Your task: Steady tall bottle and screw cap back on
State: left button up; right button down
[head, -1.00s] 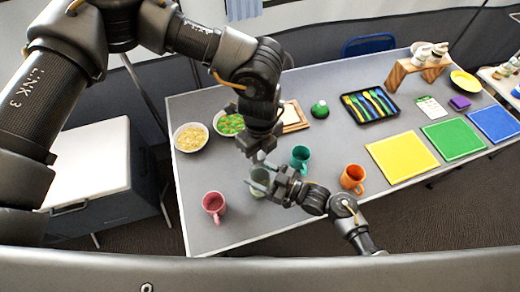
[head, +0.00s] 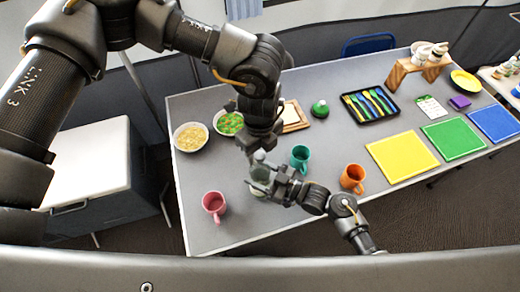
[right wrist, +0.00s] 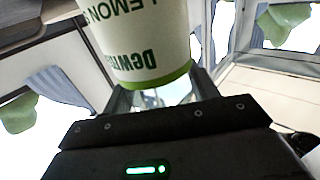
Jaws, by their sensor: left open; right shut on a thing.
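The tall bottle (head: 260,176) is pale green and stands upright near the left part of the table. In the right wrist view, its cream side (right wrist: 135,35) shows green lettering and a green band, upside down. My right gripper (head: 277,184) is shut on the bottle from the right. My left gripper (head: 260,147) is open and points down just above the bottle's top. A small pale piece (head: 259,156), perhaps the cap, shows between the left fingers and the bottle. I cannot tell whether it sits on the neck or whether the fingers touch it.
A teal mug (head: 299,158) and an orange mug (head: 352,177) stand to the right, a pink mug (head: 213,205) to the left. Two food bowls, one of them pasta (head: 190,137), lie behind. A cutlery tray (head: 370,105) and coloured mats (head: 402,156) lie farther right.

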pick_arm(q)
notch_tip(320, 180, up, 12)
jog(key=shift+f, duration=0.2)
pick_arm(e)
jog(key=shift+c, duration=1.8)
grip_release()
jog(key=shift+s+d+f, duration=0.1)
jog(key=shift+s+d, duration=0.15)
jog(key=shift+d, duration=0.25)
pick_arm(q)
jog(key=shift+f+b, duration=1.35)
pick_arm(e)
send_near(269, 179)
jog(key=shift+x, duration=1.4)
jog(key=shift+w+f, duration=0.15)
